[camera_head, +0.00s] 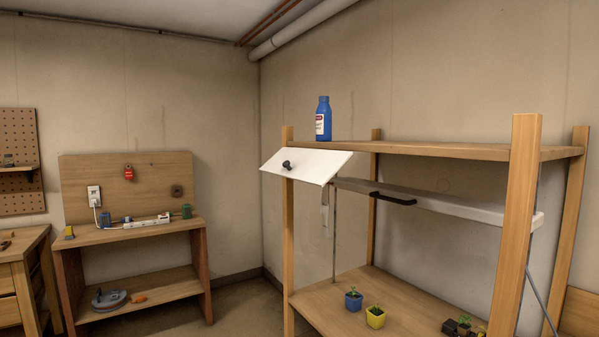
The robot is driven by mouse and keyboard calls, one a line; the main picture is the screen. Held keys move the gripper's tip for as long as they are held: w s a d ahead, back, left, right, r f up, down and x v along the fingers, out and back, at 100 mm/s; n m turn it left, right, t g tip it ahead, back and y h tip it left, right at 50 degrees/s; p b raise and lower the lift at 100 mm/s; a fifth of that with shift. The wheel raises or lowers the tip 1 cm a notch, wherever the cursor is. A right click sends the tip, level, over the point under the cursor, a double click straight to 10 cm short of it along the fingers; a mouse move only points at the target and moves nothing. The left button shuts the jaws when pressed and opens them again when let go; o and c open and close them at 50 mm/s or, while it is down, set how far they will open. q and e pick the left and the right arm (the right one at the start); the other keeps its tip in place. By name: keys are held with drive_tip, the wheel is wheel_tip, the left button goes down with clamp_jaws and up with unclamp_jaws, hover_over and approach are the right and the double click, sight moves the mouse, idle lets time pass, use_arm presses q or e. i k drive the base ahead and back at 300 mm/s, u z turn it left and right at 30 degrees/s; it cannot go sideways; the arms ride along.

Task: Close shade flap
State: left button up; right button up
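A white flat panel (307,166), which looks like the shade flap, is at the left end of the wooden rack, just below its top shelf. It is tilted and sticks out from the rack's left front post. A dark round knob (287,165) is on its face. A long pale bar (450,204) runs under the top shelf to the right of the panel, with a black handle (392,199) in front of it. How the panel is hinged is hard to tell. Neither of my grippers is in view.
The wooden rack's top shelf (450,150) holds a blue bottle (323,119). Its lower shelf (325,300) holds a blue pot (354,301), a yellow pot (376,318) and dark seedling pots (462,327). A wooden bench (130,232) stands at left. Floor shows between bench and rack.

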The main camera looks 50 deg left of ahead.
sight(309, 166)
drive_tip(key=u, duration=2.3)
drive_tip(key=i, duration=0.65)
drive_tip(key=z, duration=2.05)
